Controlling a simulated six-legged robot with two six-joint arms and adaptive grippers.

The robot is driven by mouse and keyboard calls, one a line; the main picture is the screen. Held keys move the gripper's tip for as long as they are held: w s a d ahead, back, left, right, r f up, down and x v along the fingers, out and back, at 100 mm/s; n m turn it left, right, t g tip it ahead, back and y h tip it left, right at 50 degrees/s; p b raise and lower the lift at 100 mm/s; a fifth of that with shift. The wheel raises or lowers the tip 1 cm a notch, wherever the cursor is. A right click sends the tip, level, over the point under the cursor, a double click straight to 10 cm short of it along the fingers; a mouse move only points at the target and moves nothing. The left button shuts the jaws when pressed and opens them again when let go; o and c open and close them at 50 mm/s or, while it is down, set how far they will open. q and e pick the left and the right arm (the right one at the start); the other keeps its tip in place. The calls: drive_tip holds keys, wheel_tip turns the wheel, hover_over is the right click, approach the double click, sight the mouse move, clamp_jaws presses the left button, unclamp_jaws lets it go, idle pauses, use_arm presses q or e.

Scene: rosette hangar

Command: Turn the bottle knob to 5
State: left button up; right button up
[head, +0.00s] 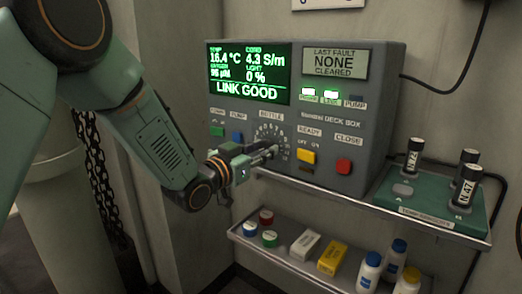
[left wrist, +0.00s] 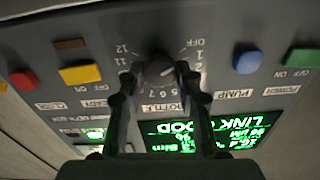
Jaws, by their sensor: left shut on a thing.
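The wrist view shows the panel upside down. My left gripper (left wrist: 159,78) has one finger on each side of the knob and is shut on it. In the head view my left gripper (head: 268,153) reaches the dial (head: 270,132) from the left and covers the knob and part of the scale. Figures such as 1, 2, 5, 6, 7, 11 and 12 show, with OFF at one end. I cannot tell which figure the knob points to. My right gripper is not in view.
The grey deck box (head: 385,90) carries a lit screen (head: 248,72) reading LINK GOOD. Close to the dial are a blue button (head: 238,137), a green switch (head: 217,131), a yellow switch (head: 306,156) and a red button (head: 344,166). A lower shelf (head: 285,258) holds bottles and boxes.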

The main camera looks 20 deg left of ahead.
use_arm(q)
drive_tip(key=m, duration=0.9)
drive_tip(key=shift+m+b, duration=0.3)
drive_tip(key=m+b, duration=0.1)
drive_tip(key=m, duration=0.3)
drive_tip(key=shift+f+m, duration=0.1)
drive_tip(key=shift+m, duration=0.2)
drive_tip(key=m+b, duration=0.2)
drive_tip(key=m, duration=0.3)
drive_tip(key=shift+m, duration=0.4)
drive_tip(key=o, duration=1.2)
drive_tip(key=shift+c, duration=0.2)
